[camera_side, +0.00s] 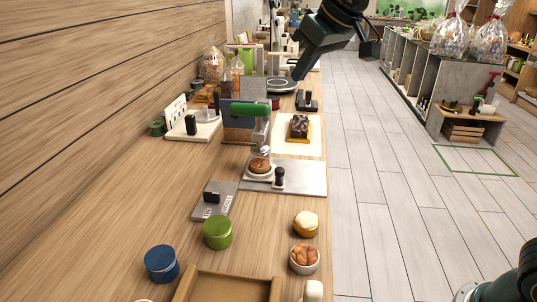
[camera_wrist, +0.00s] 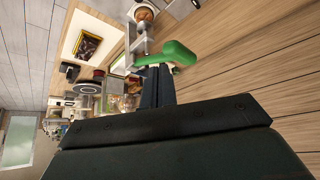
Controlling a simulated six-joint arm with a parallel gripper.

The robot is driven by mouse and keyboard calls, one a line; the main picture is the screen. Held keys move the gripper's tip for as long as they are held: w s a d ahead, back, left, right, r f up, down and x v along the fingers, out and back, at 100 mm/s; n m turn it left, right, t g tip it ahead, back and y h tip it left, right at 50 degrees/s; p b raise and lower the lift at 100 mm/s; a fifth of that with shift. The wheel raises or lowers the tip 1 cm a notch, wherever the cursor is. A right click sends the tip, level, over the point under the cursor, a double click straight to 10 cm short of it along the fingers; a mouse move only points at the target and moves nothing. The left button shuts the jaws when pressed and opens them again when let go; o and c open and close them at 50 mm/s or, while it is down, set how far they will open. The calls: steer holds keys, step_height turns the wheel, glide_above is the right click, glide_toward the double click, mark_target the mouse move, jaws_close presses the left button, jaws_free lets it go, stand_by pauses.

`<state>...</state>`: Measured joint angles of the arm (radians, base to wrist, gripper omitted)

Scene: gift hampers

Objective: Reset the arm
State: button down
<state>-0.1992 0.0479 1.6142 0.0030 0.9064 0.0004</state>
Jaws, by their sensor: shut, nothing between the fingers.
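My gripper (camera_side: 299,72) hangs at the top of the side view, high above the far part of the wooden counter (camera_side: 130,225). Its fingers are together with nothing between them. In the wrist view my gripper (camera_wrist: 157,86) points toward a device with a green handle (camera_wrist: 178,54), and the fingers look closed. The same green handle (camera_side: 250,109) shows in the side view, nearer the camera than my gripper. I cannot tell the exact height of my fingers above the counter.
A grey plate bears a small dish with a brown round item (camera_side: 260,166). A dark box lies on a yellow-edged tray (camera_side: 299,128). A blue tin (camera_side: 161,264), a green tin (camera_side: 217,232), an egg bowl (camera_side: 304,259) and a wooden tray (camera_side: 232,286) stand in front.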

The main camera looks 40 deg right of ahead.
steer(key=s+d+f, duration=0.3)
steer(key=s, duration=0.6)
steer(key=s+d+f+m, duration=0.1)
steer(key=s+d+f, duration=0.2)
steer(key=s, duration=0.7)
steer(key=s+d+f+m+h, duration=0.1)
steer(key=s+d+f, duration=0.2)
steer(key=s, duration=0.6)
step_height(320, 180, down, 2)
steer(key=shift+s+f+g, duration=0.15)
steer(key=shift+g, duration=0.25)
steer(key=shift+d, duration=0.1)
steer(key=w+a+r+n, duration=0.1)
steer(key=w+a+r, duration=0.3)
steer(key=w, duration=0.5)
steer(key=w+a+r+y, duration=0.1)
steer(key=w+a+r, duration=0.1)
steer(key=w+r, duration=0.5)
steer(key=w+a+r+n, duration=0.1)
steer(key=w+a+r, duration=0.15)
steer(key=w, duration=0.85)
steer(key=w+a+t, duration=0.1)
steer(key=w+a, duration=0.5)
steer(key=w, duration=0.4)
steer(key=shift+a+n+y, duration=0.25)
steer(key=shift+n+y, duration=0.05)
steer(key=shift+n, duration=0.1)
steer(key=shift+w+f, duration=0.1)
steer(key=shift+f, duration=0.05)
